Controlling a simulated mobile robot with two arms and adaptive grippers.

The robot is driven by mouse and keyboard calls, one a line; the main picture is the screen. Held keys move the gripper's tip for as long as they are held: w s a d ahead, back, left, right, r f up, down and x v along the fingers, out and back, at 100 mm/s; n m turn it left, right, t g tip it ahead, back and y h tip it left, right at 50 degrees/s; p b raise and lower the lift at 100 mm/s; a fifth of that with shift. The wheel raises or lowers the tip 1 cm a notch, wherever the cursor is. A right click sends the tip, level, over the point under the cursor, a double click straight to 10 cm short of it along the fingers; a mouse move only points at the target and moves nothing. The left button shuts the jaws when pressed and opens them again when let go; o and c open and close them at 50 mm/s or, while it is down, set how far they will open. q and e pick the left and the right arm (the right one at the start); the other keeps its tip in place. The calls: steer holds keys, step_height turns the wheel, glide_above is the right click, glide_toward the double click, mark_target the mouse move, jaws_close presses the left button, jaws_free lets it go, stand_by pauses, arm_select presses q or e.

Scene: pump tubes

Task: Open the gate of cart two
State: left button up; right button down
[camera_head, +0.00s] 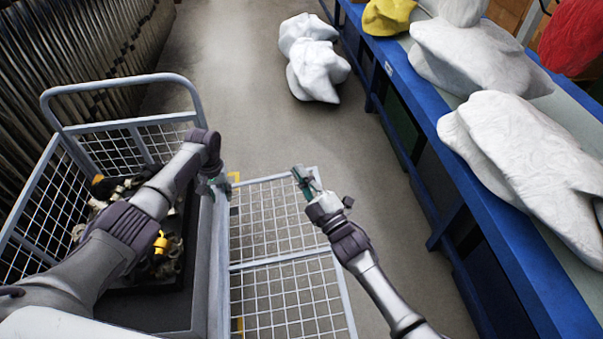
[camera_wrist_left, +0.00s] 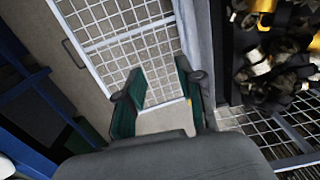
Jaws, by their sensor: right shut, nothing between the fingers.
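The cart (camera_head: 192,260) stands at the lower left, with mesh sides and a rounded handle bar. A white mesh gate panel (camera_head: 283,262) lies outward on the right of the cart bed, with floor showing through it. It also shows in the left wrist view (camera_wrist_left: 125,45). My left gripper (camera_head: 214,186) is above the cart's right edge, beside the panel; in the left wrist view its green fingers (camera_wrist_left: 160,95) are apart with nothing between them. My right gripper (camera_head: 304,181) is shut and empty at the panel's far right corner. I cannot tell whether it touches the panel.
Dark and yellow parts (camera_head: 165,245) lie in the cart. A blue workbench (camera_head: 425,120) with white wrapped objects (camera_head: 530,160) runs along the right. White wrapped objects (camera_head: 313,65) stand on the floor ahead. Bare floor (camera_head: 225,115) lies between them and the cart.

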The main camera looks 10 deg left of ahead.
arm_select(q)
steer(key=s+a+h+b, duration=0.1)
steer(key=s+a+h, duration=0.15)
steer(key=a, duration=0.55)
steer(key=s+d+f+m+y, duration=0.1)
steer(key=s+d+f+y, duration=0.1)
steer(key=s+d+f, duration=1)
steer(key=s+d+f+y, duration=0.2)
steer(key=s+d+f, duration=0.6)
steer(key=s+f, duration=0.45)
steer(key=s+a+f+m, duration=0.1)
steer(key=s+f, duration=0.4)
steer(key=s, duration=0.7)
steer(key=s+a+f+m+t+h, duration=0.1)
steer(key=s+f+m, duration=0.3)
steer(key=s, duration=0.8)
steer(key=shift+s+a+f, duration=0.15)
steer(key=shift+a+f, duration=0.05)
steer(key=shift+f, duration=0.15)
arm_select(e)
steer(key=f+v, duration=0.1)
steer(key=v, duration=0.7)
arm_select(q)
steer(key=shift+h, duration=0.25)
arm_select(e)
steer(key=shift+s, duration=0.1)
